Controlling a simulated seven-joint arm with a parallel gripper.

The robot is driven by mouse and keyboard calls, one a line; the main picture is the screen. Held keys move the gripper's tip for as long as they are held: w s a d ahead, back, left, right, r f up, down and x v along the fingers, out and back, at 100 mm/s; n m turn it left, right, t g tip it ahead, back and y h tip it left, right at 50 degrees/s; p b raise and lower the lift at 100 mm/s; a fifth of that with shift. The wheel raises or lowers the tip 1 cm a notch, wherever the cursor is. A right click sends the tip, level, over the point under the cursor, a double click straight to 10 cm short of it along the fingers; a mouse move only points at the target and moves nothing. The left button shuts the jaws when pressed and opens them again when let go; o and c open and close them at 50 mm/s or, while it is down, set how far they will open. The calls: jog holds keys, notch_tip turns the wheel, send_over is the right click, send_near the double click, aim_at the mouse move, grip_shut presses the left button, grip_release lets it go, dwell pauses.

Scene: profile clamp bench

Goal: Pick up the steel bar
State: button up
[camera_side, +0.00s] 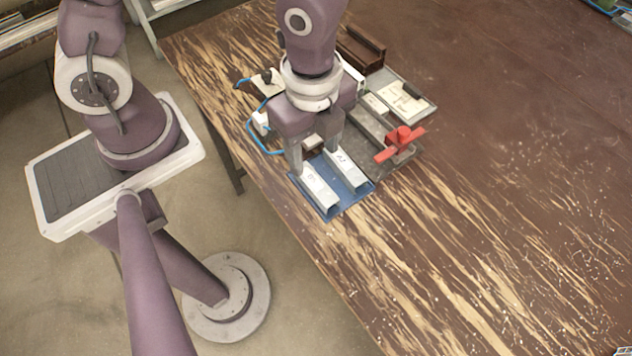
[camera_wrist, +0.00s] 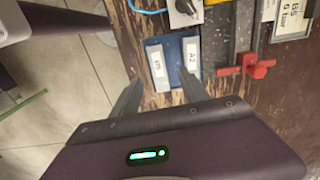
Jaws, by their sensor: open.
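Two pale grey bars lie side by side in a shallow blue tray (camera_side: 328,209). The left bar (camera_side: 322,190) has a label I cannot read surely; the right bar (camera_side: 350,170) is marked A2. Both also show in the wrist view, left bar (camera_wrist: 158,70) and right bar (camera_wrist: 191,57). Their looks alone do not tell me which is steel. My gripper (camera_side: 315,160) is open and empty, pointing down at the tray's near-arm end. In the wrist view its fingertips (camera_wrist: 159,86) appear on either side of the left bar; their height above it is unclear.
A grey clamp fixture with a red handle (camera_side: 402,138) stands right of the tray; the handle also shows in the wrist view (camera_wrist: 250,67). Behind are a dark brown box (camera_side: 362,47), a tray with a pale card (camera_side: 402,100) and a blue cable (camera_side: 250,130).

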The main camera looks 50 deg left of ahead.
aim_at(316, 183)
jog(key=f, duration=0.7)
jog(key=shift+s+d+f, duration=0.15)
jog(key=shift+d+f, duration=0.2)
jog(key=shift+d, duration=0.05)
grip_shut()
